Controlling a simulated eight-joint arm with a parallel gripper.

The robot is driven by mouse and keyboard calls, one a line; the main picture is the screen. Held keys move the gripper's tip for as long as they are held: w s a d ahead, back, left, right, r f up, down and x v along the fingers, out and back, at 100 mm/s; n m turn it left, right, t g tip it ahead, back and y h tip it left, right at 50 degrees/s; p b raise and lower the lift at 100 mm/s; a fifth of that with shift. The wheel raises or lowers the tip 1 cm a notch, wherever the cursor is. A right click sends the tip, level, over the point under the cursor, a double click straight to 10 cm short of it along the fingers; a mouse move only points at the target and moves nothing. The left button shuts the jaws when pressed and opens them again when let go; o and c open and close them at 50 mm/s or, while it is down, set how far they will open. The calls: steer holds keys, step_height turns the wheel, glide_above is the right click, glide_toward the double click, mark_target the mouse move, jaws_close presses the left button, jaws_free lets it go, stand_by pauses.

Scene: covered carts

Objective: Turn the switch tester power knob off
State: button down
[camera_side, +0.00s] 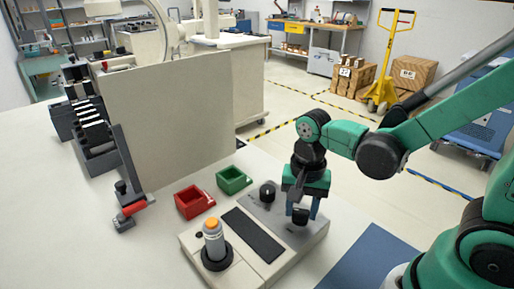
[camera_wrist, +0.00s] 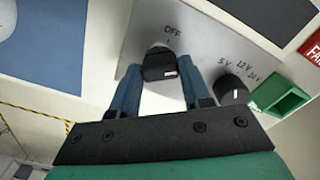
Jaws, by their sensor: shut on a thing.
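The switch tester (camera_side: 212,238) is a grey-beige box on the table with several controls. Its black power knob (camera_wrist: 158,63) sits beside the OFF label in the wrist view, and a small white mark shows on its near side. I cannot tell whether the knob points to OFF. My gripper (camera_wrist: 160,71) points down with its blue fingers on either side of this knob, shut on it. In the side view my gripper (camera_side: 301,211) is at the right end of the tester, and the fingers partly hide the power knob (camera_side: 300,217).
A second black knob (camera_wrist: 232,90), by the 5V, 12V and 24V labels, is close to one finger. A plunger with an orange top (camera_side: 212,226) stands at the tester's left end. Red (camera_side: 194,202) and green (camera_side: 234,180) bins sit behind. A beige panel (camera_side: 170,120) stands beyond.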

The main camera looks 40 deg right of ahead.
mark_target(302, 210)
steer(key=n, duration=0.5)
steer(key=shift+n, duration=0.3)
steer(key=n, duration=0.5)
steer(key=shift+n, duration=0.4)
steer(key=shift+c, duration=2)
jaws_free()
steer(key=shift+r, duration=2.85)
